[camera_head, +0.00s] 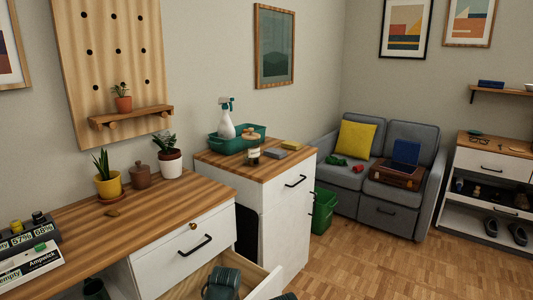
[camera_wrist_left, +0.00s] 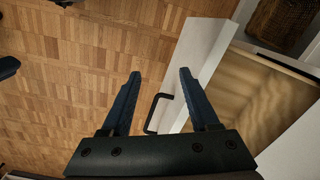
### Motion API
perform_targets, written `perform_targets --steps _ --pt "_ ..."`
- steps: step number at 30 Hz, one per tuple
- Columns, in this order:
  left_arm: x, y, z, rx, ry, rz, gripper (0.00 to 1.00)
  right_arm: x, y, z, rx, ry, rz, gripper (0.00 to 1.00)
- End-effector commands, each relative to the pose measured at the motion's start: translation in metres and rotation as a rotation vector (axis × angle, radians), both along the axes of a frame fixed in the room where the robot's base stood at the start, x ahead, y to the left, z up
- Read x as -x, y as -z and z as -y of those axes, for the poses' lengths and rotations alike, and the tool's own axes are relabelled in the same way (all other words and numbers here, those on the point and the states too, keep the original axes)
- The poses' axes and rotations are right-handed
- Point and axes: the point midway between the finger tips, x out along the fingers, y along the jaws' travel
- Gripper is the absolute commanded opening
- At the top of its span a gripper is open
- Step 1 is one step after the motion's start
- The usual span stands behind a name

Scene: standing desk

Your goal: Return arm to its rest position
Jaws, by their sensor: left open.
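My left gripper (camera_wrist_left: 160,74) shows in the left wrist view with its two dark fingers spread apart and nothing between the tips. Beyond the fingers is the white front of an open drawer (camera_wrist_left: 208,58) with a black handle (camera_wrist_left: 152,114); I cannot tell whether the right finger touches it. The drawer's bare wooden inside shows to the right. In the head view the pulled-out drawer (camera_head: 269,285) is at the bottom, partly covered by dark shapes at the frame's edge. My right gripper is in neither view.
The wooden desk top (camera_head: 150,225) holds a yellow plant pot (camera_head: 108,184), a brown jar (camera_head: 140,176) and a white plant pot (camera_head: 171,164). A white cabinet (camera_head: 285,215) stands behind, beside a green bin (camera_head: 323,212). Parquet floor (camera_head: 370,265) is clear at right.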

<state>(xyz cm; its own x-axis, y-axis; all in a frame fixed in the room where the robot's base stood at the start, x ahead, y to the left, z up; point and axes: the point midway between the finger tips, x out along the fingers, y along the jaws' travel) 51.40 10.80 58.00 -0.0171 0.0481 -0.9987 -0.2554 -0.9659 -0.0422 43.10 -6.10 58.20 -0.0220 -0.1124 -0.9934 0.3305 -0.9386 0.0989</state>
Motion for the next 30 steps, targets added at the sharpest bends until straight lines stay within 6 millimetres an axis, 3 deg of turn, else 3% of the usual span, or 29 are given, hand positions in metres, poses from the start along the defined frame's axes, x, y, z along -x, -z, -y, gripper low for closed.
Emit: perform_targets --steps 3,17,18,30 --pt "0.023 0.019 0.014 -0.016 0.022 -0.004 0.61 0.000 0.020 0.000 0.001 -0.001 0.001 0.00" --pt "0.088 0.061 0.047 -0.069 0.088 -0.008 0.61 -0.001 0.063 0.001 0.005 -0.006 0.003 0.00" --pt "0.085 0.048 0.047 -0.069 0.085 -0.009 0.61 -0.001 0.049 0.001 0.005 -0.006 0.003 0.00" --pt "0.083 -0.003 0.047 -0.066 0.082 -0.010 0.61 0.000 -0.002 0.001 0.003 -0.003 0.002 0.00"
